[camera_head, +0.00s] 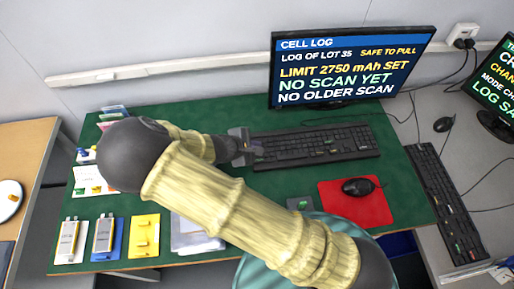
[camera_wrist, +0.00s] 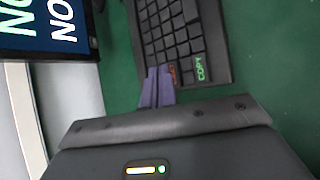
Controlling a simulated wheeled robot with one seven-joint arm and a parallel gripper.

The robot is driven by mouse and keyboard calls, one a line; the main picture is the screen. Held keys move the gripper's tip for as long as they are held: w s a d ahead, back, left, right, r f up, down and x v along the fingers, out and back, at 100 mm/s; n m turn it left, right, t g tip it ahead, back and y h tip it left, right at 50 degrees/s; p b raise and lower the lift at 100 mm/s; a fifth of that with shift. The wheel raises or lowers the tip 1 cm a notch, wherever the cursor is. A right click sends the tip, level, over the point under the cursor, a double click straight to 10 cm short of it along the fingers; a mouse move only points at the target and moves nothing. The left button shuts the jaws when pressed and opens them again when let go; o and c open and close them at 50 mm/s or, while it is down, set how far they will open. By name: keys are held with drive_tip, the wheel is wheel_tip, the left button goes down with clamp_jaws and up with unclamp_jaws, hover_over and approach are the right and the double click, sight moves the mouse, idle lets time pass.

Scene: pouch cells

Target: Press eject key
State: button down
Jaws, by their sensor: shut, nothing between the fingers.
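A dark keyboard (camera_head: 315,146) lies on the green desk mat below the monitor, with a few coloured key labels. In the wrist view its near end (camera_wrist: 185,45) shows a key with green letters reading COPY (camera_wrist: 201,68) and a key with red-orange letters (camera_wrist: 172,74), partly covered and unreadable. No label reading eject can be made out. My gripper (camera_head: 256,152) is shut and empty at the left end of the keyboard. In the wrist view its purple fingertips (camera_wrist: 159,72) overlap the keyboard's edge beside the red-orange key; whether they touch it cannot be told.
The monitor (camera_head: 345,66) reads "LIMIT 2750 mAh SET" and "NO SCAN YET". A mouse (camera_head: 358,187) sits on a red pad (camera_head: 376,209). A second keyboard (camera_head: 447,203) stands at right. Pouch cells (camera_head: 104,233) lie on coloured cards at the front left.

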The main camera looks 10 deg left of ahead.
drive_tip(key=shift+r, duration=0.25)
drive_tip(key=shift+r+p, duration=1.9)
drive_tip(key=shift+r, duration=0.55)
drive_tip(key=shift+d, duration=0.4)
drive_tip(key=s+d+r+m+g+y, duration=0.2)
drive_tip(key=s+d+r+m+y, duration=0.1)
drive_tip(key=d+r+m, duration=0.5)
drive_tip(key=s+d+r+m+g+y, duration=0.2)
drive_tip(key=s+d+r+m, duration=0.3)
drive_tip(key=d+r+m, duration=0.3)
drive_tip(key=d+m+y, duration=0.1)
drive_tip(key=d+m, duration=0.2)
drive_tip(key=d, duration=0.2)
drive_tip(key=shift+s+r, duration=0.3)
